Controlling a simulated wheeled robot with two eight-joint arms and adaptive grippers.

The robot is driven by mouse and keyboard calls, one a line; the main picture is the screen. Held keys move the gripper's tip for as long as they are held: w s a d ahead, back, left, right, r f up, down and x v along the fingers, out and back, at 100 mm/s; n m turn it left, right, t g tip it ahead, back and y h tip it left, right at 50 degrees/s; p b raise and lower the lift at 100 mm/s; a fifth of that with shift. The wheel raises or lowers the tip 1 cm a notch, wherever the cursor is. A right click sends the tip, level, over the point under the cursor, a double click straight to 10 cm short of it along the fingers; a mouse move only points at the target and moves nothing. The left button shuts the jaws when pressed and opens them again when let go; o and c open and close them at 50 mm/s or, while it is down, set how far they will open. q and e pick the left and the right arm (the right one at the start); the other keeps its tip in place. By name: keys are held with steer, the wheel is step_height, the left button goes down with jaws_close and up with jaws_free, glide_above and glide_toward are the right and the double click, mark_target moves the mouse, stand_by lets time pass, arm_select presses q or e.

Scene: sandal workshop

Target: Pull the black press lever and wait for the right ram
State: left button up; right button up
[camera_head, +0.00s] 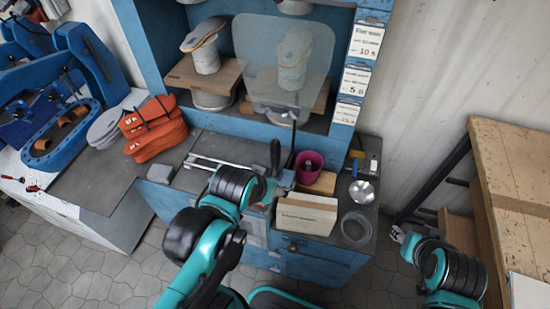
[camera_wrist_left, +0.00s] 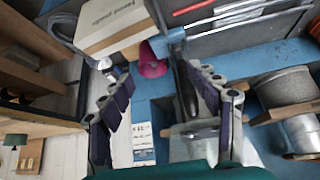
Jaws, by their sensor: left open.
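The black press lever (camera_head: 275,153) stands at the front of the blue press, above the worktop. My left gripper (camera_head: 284,178) is at the lever, partly hidden behind its own wrist. In the left wrist view the gripper (camera_wrist_left: 163,105) is open, and the lever (camera_wrist_left: 186,88) shows between its fingers, nearer the right-hand one. I cannot tell whether they touch. The right ram (camera_head: 294,6) shows only its lower end at the top edge, above the right form (camera_head: 294,60) behind a clear guard (camera_head: 262,42). My right gripper (camera_head: 399,235) is low at the right; its fingers are unclear.
A magenta cup (camera_head: 308,166) and a cream box (camera_head: 306,214) stand close right of my left gripper. A metal bowl (camera_head: 362,192) and glass dish (camera_head: 356,228) lie farther right. Orange sandal parts (camera_head: 152,128) lie left. A wooden bench (camera_head: 512,165) stands at the right.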

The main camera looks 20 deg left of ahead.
mark_target(275, 140)
arm_select(q)
steer(key=w+r+g+p, duration=0.1)
steer(key=w, duration=0.1)
steer(key=w+a+r+g+p, duration=0.1)
steer(key=w+r+p, duration=0.2)
steer(key=w+p, duration=0.1)
steer(key=shift+w+a+r+g, duration=0.25)
steer(key=shift+g, duration=0.15)
steer(key=w+g+p, duration=0.1)
steer(key=w, duration=0.1)
steer(key=w+a+f+g+p, duration=0.1)
steer(key=w+p, duration=0.1)
steer(key=w+a+f+g+p, duration=0.1)
steer(key=w+p, duration=0.1)
steer(key=shift+w+a+f+g, duration=0.1)
steer(key=shift+w+g, duration=0.2)
steer(key=shift+w, duration=0.1)
steer(key=shift+w+a+f+m+p, duration=0.15)
steer(key=shift+w+f+m+p, duration=0.15)
steer(key=shift+f+p, duration=0.2)
step_height(275, 140, down, 8)
steer(key=shift+r+b, duration=0.1)
steer(key=shift+b, duration=0.85)
steer(key=shift+c, duration=0.5)
jaws_close()
